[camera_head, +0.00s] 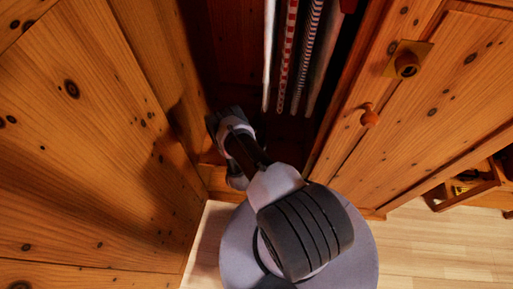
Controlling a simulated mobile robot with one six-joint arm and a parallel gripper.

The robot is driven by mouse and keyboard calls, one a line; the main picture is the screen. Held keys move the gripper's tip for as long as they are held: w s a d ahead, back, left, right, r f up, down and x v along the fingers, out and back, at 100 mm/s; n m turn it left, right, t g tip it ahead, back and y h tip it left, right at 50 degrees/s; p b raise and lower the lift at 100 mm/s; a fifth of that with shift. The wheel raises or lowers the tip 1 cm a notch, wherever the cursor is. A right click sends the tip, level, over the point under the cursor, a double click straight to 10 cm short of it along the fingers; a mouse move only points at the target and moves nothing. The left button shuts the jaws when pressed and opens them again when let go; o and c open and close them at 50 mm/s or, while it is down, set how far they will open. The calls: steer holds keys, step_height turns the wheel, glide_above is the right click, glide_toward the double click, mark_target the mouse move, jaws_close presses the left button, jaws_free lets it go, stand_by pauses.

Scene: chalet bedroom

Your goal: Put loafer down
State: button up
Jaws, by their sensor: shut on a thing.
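No loafer can be made out in this view. My arm reaches from the bottom middle into the dark opening of a wooden wardrobe (330,150). Its far joints are just inside the opening, near the left side panel, and bend downward there. My gripper and whatever is between its fingers are hidden behind my own arm and in the shadow.
Several garments, some striped (287,60), hang in the wardrobe above and right of my arm. A knotty wood panel (80,140) is close on the left. A wooden door with a round knob (369,117) stands at right. The pale floor (440,245) at lower right is clear.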

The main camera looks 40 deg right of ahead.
steer(key=f+b, duration=0.1)
steer(key=f, duration=0.1)
steer(key=d+f+b, duration=0.1)
steer(key=f+b, duration=0.1)
steer(key=shift+w+r, duration=0.1)
steer(key=shift+r, duration=0.2)
steer(key=o, duration=2)
steer(key=shift+f, duration=0.15)
steer(key=shift+a+r+p, duration=0.3)
steer(key=shift+r+p, duration=0.05)
steer(key=shift+p, duration=0.05)
steer(key=p+v, duration=0.5)
steer(key=v, duration=0.6)
steer(key=shift+d, duration=0.1)
steer(key=shift+s+a, duration=0.25)
steer(key=shift+s, duration=0.05)
steer(key=shift+f, duration=0.1)
